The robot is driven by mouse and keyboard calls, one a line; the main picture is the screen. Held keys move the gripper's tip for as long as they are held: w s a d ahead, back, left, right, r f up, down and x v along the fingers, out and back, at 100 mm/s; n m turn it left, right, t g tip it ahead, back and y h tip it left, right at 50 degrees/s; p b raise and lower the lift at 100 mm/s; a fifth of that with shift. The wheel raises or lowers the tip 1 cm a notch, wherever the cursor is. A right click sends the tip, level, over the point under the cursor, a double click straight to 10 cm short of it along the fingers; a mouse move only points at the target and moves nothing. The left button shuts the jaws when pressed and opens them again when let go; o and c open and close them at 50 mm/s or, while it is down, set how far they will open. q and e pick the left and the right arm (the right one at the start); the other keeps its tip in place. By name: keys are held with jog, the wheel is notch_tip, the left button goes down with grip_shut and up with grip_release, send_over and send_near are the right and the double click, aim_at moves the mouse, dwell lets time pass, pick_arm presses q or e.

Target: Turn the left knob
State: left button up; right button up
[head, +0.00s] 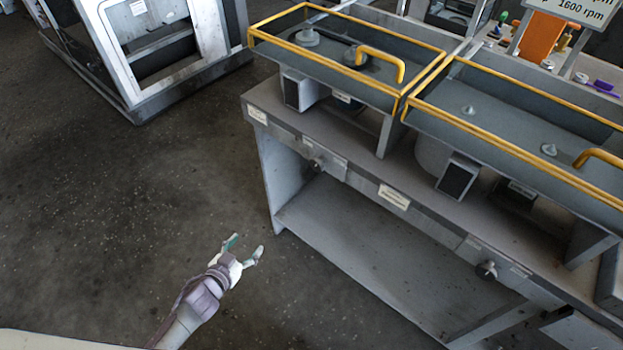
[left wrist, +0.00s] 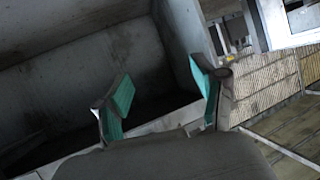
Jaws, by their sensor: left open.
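The left knob (head: 316,164) is a small dark round knob on the front panel of the grey bench, near its left end. A similar right knob (head: 487,270) sits further right on the same front panel. My left gripper (head: 243,246) is open and empty, below and left of the left knob, over the floor in front of the bench and clearly apart from it. In the left wrist view, its two teal-padded fingers (left wrist: 163,88) are spread with nothing between them. I cannot make out either knob in that view. My right gripper is not in view.
The grey bench (head: 262,165) has a low shelf (head: 365,255) under it and two yellow-railed housings (head: 435,65) on top. A grey machine frame (head: 150,60) stands at the upper left. The speckled floor (head: 130,200) left of the bench is clear.

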pick_arm(q)
jog(key=w+d+r+m+t+h+b, duration=0.1)
jog(key=w+d+r+m+h, duration=0.2)
jog(key=r, duration=0.4)
jog(key=m+h+b, duration=0.1)
jog(key=h+b, duration=0.1)
jog(key=h, duration=0.2)
send_near(315, 167)
jog(key=shift+t, duration=0.4)
jog(key=x, duration=0.8)
jog(key=shift+w+d+f, duration=0.15)
jog(key=shift+d+f, duration=0.1)
jog(key=shift+d, duration=0.05)
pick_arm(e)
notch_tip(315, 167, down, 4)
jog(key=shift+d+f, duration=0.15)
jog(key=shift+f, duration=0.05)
pick_arm(q)
jog(key=shift+c, duration=0.2)
jog(key=c, duration=1.1)
jog(key=shift+m, duration=0.4)
